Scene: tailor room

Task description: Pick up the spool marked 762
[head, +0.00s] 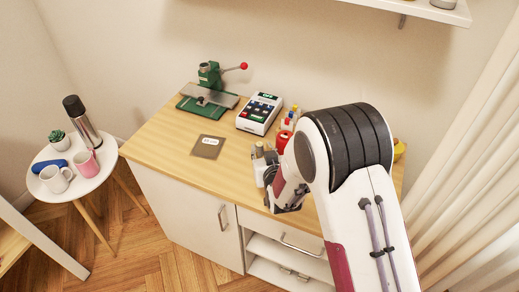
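Several thread spools stand at the right of the wooden cabinet top, partly hidden behind my arm. A red spool (282,142) and a greyish spool (260,165) show to the left of the arm. Small spools with yellow and red parts (292,116) stand behind them. No marking on any spool is readable, so I cannot tell which one is 762. My gripper (287,205) is near the front edge of the cabinet top, just in front of the greyish spool. It is small and dark here, and its fingers are not clear.
A green press (207,92) with a red-knobbed lever and a white calculator-like device (259,112) stand at the back. A brown labelled square (208,147) lies at the middle left. A yellow thing (399,149) shows right of my arm. The cabinet top (165,150) is clear at left.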

